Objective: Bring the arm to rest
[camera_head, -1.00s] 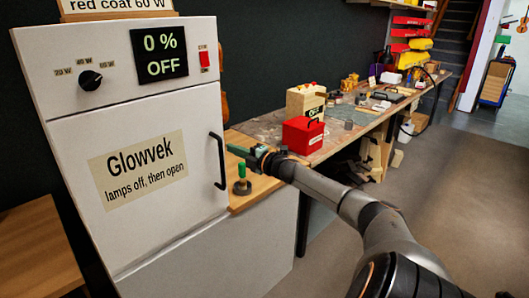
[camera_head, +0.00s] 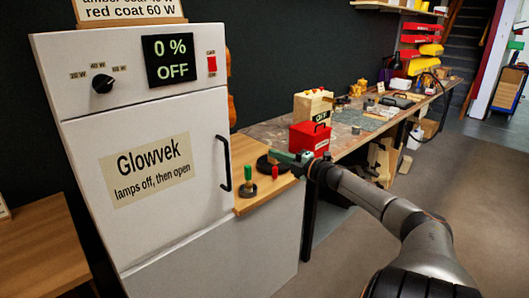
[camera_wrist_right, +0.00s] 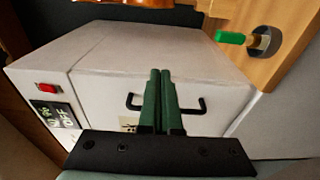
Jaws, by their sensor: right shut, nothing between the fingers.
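My right arm reaches in from the lower right in the head view. Its gripper (camera_head: 284,157) is over the wooden ledge beside the white cabinet, to the right of the cabinet's door handle (camera_head: 223,163). In the right wrist view the two green fingers (camera_wrist_right: 160,75) lie together, shut, with nothing between them. Behind them show the white cabinet (camera_wrist_right: 170,50) and its dark handle (camera_wrist_right: 190,108). My left gripper is not in view.
The cabinet's display (camera_head: 166,58) reads 0 % OFF, and its door is shut. A green-handled tool (camera_head: 248,175) stands on the wooden ledge (camera_head: 262,195). A red box (camera_head: 309,138) is behind my gripper on the cluttered workbench. The floor at right is clear.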

